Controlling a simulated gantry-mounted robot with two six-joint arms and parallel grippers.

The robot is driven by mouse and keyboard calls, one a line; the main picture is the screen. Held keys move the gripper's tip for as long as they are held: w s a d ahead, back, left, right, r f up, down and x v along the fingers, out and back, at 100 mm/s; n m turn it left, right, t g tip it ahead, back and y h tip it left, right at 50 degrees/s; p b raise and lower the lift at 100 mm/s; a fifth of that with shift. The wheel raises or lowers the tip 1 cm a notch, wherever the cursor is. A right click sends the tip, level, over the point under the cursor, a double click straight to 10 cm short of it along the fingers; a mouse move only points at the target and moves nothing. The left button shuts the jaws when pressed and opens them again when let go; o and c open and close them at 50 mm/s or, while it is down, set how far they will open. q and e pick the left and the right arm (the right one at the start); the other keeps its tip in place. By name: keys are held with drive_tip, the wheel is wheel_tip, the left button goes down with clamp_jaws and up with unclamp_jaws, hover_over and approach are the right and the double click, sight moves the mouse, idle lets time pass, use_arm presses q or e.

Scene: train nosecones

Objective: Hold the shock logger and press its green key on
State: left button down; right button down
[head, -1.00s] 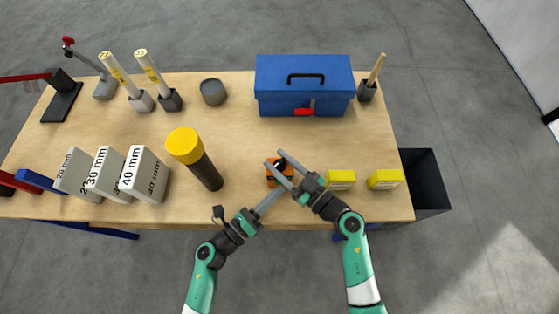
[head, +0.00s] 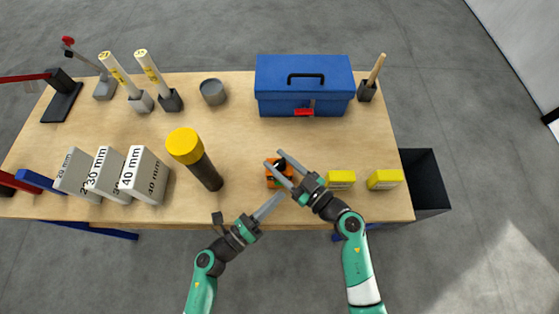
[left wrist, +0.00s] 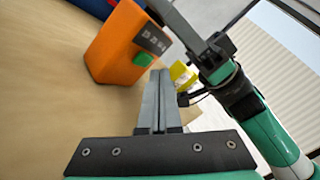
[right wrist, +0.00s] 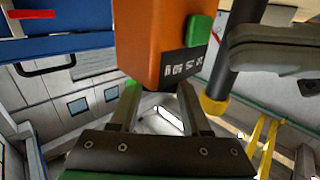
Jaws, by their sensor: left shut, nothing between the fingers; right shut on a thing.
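The shock logger (head: 272,182) is a small orange box with a dark display (left wrist: 152,40) and a raised green key (left wrist: 143,60). My right gripper (head: 274,158) is shut on it, and the logger also shows between its fingers in the right wrist view (right wrist: 150,35). There the green key (right wrist: 198,30) faces right, above the display's pale characters, which I cannot read surely. My left gripper (head: 282,195) is shut and empty. Its fingertips (left wrist: 158,72) are close to the key face, with a small gap visible.
Two yellow boxes (head: 341,178) stand right of the logger. A blue toolbox (head: 305,85) is behind. Bare table lies between the logger and toolbox.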

use_arm(q)
drive_tip(key=s, duration=0.5)
drive_tip(key=shift+s, duration=0.25)
use_arm(e)
drive_tip(key=shift+c, duration=1.4)
unclamp_jaws()
